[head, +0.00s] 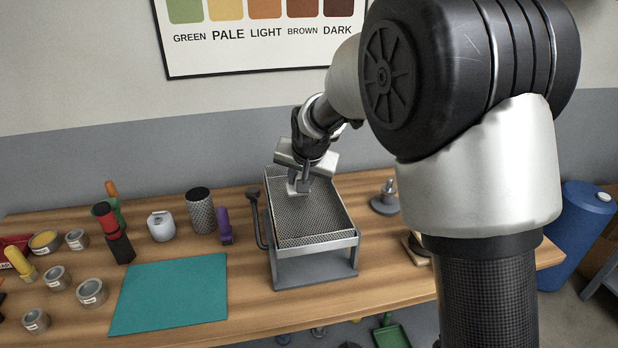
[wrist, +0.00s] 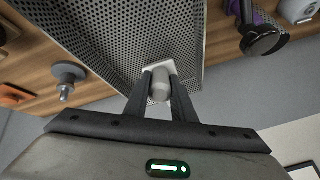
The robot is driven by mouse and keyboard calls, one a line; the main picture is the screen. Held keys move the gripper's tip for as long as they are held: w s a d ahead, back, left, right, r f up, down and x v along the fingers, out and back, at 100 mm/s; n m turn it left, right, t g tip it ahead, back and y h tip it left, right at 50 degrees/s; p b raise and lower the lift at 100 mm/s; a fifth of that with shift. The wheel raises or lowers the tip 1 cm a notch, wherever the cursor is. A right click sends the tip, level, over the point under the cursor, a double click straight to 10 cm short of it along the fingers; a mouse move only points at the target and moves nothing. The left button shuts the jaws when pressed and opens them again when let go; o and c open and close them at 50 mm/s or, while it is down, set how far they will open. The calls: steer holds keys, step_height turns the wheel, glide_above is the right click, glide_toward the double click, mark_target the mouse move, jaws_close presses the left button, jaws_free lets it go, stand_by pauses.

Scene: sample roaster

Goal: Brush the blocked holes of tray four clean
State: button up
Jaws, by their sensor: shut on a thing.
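The perforated metal tray (head: 318,212) lies in a grey stand (head: 312,268) on the bench. It fills the upper middle of the wrist view (wrist: 110,40). No tray number shows, and I cannot tell which holes are blocked. My gripper (head: 299,187) is over the far left part of the tray, pointing down. In the wrist view my gripper (wrist: 161,88) is shut on the rounded grip of a pale block (wrist: 150,66), possibly a brush. The block is at the tray's surface; I cannot tell whether it touches. Its underside is hidden.
A dark-knobbed lever (head: 256,215) stands at the stand's left side. Left of it are a purple-handled thing (head: 224,228), a mesh cylinder (head: 201,211) and a white jar (head: 161,226). A teal mat (head: 170,293) lies clear in front. A metal knobbed piece (head: 386,198) stands right.

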steer(key=shift+s+a, duration=0.2)
steer(key=shift+a, duration=0.55)
steer(key=shift+s+a, duration=0.2)
steer(key=shift+a, duration=0.55)
steer(key=shift+s+a, duration=0.2)
steer(key=shift+a, duration=0.55)
steer(key=shift+s+d+f+b, duration=0.2)
steer(key=shift+s+b, duration=0.3)
steer(key=shift+s, duration=0.2)
steer(key=shift+w+d, duration=0.1)
steer(key=shift+d, duration=0.7)
steer(key=shift+w+d+r+b, duration=0.15)
steer(key=shift+w+d, duration=0.15)
steer(key=shift+d, duration=0.65)
steer(key=shift+w+d+f+b, duration=0.15)
steer(key=shift+w+d, duration=0.1)
steer(key=shift+d, duration=0.7)
steer(key=shift+w+d+r+b, duration=0.15)
steer(key=shift+w+d, duration=0.15)
steer(key=shift+d, duration=0.65)
step_height(320, 180, up, 6)
steer(key=p, duration=0.4)
steer(key=shift+a+r, duration=0.1)
steer(key=shift+r, duration=0.05)
step_height(320, 180, up, 3)
steer(key=shift+f+p, duration=0.1)
steer(key=shift+p, duration=1)
